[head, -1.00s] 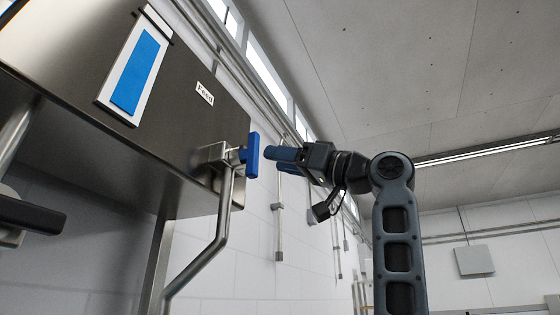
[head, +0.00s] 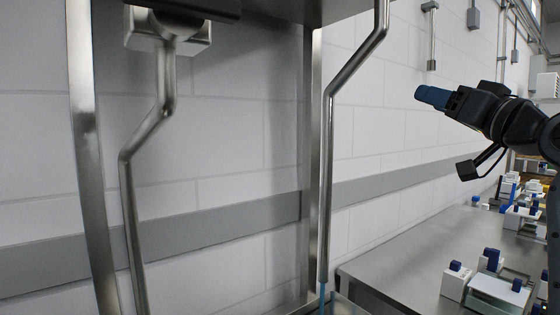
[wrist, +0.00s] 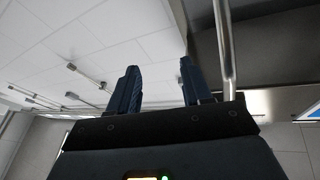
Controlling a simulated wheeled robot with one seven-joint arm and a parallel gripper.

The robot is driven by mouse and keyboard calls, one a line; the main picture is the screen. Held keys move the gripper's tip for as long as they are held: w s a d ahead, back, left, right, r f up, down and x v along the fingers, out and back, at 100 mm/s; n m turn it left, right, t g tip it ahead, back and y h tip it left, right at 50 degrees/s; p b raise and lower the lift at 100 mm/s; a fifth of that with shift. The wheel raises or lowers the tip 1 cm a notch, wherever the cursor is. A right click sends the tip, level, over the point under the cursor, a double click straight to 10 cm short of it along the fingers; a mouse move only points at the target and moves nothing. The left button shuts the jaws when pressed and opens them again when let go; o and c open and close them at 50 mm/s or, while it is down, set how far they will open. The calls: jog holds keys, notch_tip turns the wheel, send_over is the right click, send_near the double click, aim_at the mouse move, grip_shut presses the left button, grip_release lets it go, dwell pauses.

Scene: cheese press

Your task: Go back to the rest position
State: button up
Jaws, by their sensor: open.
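My gripper (head: 432,97) is at the right of the head view, its blue fingers pointing left, with nothing between them. The wrist view shows both blue fingers of my gripper (wrist: 160,85) spread apart and empty. A bent steel pipe (head: 329,150) comes down left of the gripper, apart from it in the head view. The blue valve handle above this pipe is out of the head view now.
A second bent pipe (head: 127,200) hangs at the left, between steel legs. A pale blue strip, perhaps liquid, shows below the right pipe's end. A steel table (head: 400,262) with several small white-and-blue devices (head: 455,281) stands at lower right. Pale wall lies behind.

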jog(key=s+a+f+m+g+h, duration=0.1)
jog(key=s+f+m+h, duration=0.3)
jog(key=f, duration=1.2)
jog(key=s+f+g+h, duration=0.15)
jog(key=s+f, duration=0.45)
jog(key=f, duration=1)
jog(key=s+a+f+h, duration=0.2)
jog(key=s+f, duration=1)
jog(key=s, duration=0.3)
jog(key=s+a+n+g, duration=0.1)
jog(key=s, duration=1.3)
jog(key=s+a+n+g, duration=0.2)
jog(key=s, duration=1.2)
jog(key=shift+a+f, duration=0.15)
jog(key=shift+a, duration=0.15)
